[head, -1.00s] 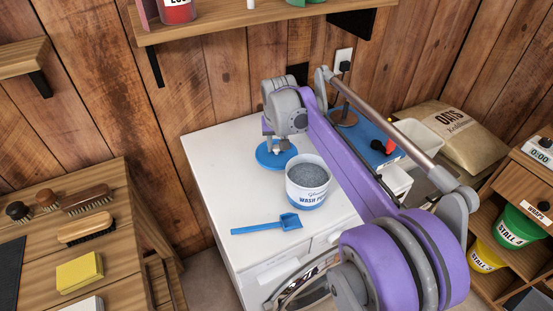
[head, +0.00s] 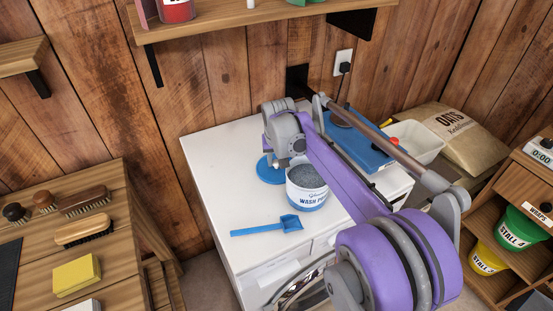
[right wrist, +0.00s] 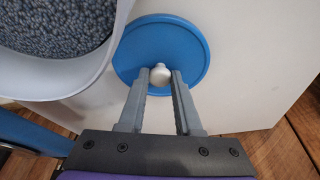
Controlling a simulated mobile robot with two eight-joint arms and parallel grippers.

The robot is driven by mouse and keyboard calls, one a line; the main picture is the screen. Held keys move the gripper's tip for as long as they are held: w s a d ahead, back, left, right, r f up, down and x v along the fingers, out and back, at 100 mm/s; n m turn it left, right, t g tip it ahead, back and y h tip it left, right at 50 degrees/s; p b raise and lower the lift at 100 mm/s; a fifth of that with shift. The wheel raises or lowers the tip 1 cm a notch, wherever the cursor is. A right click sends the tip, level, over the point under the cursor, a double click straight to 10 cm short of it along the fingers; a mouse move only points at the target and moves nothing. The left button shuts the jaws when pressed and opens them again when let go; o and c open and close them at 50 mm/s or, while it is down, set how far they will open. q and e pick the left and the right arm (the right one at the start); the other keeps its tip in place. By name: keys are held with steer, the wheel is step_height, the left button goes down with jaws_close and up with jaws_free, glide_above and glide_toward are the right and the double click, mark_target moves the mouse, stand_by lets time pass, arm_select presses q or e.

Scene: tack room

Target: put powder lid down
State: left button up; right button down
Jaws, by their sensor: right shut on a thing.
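The round blue powder lid (head: 268,174) has a pale knob (right wrist: 160,74). It lies flat at the back of the white machine top, just behind the tub, or very close above it; contact is hard to judge. My right gripper (head: 277,164) is shut on the knob, with a finger on each side in the right wrist view (right wrist: 161,80). The tub of wash powder (head: 306,196) is uncovered and full of grey-blue grains. It overlaps the lid's edge in the wrist view. My left gripper is out of view.
A blue scoop (head: 267,227) lies on the white top (head: 222,171) in front of the tub. The top's left side is clear.

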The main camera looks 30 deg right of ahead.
steer(key=c, duration=0.6)
jaws_free()
steer(key=shift+r, duration=0.3)
steer(key=p+v, duration=0.2)
steer(key=v, duration=1)
steer(key=shift+r, duration=0.15)
